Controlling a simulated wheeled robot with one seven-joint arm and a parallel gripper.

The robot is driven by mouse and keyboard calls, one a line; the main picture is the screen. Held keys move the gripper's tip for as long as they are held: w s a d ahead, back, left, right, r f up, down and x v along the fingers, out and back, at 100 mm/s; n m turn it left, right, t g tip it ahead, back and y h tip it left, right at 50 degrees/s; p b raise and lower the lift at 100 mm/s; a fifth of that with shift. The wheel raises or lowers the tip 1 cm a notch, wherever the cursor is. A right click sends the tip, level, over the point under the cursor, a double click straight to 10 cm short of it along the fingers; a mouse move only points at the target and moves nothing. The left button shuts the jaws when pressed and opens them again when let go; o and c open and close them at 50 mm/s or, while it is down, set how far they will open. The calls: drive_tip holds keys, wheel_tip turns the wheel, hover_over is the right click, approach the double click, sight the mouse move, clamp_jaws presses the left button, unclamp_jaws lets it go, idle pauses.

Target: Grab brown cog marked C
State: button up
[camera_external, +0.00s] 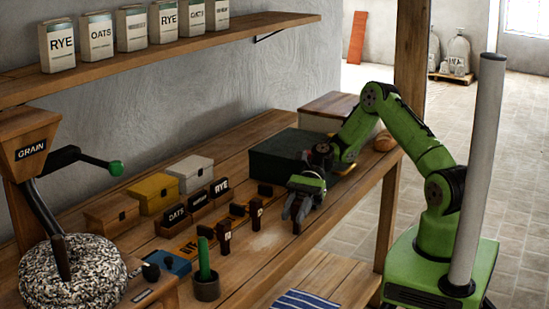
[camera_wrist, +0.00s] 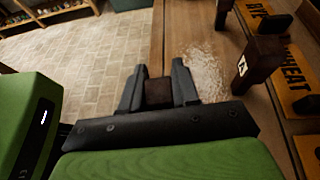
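My gripper (camera_external: 298,212) is over the front part of the bench. In the wrist view its two dark fingers (camera_wrist: 159,90) stand on either side of a dark brown block (camera_wrist: 158,93), which fills the gap between them. Its lower end shows below the fingers in the external view (camera_external: 296,228). Any letter on it is hidden, so I cannot tell whether it is marked C. Two other brown cogs with small white labels stand upright to the left, one nearer (camera_external: 223,238) and one farther (camera_external: 256,213).
Yellow name boards, including WHEAT (camera_wrist: 294,80), lie behind the cogs. A dark green box (camera_external: 283,158) is behind my gripper. A green stick in a dark cup (camera_external: 206,288) stands at the front left. A pale powder patch (camera_external: 262,241) lies on the bench.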

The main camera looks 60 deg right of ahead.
clamp_jaws()
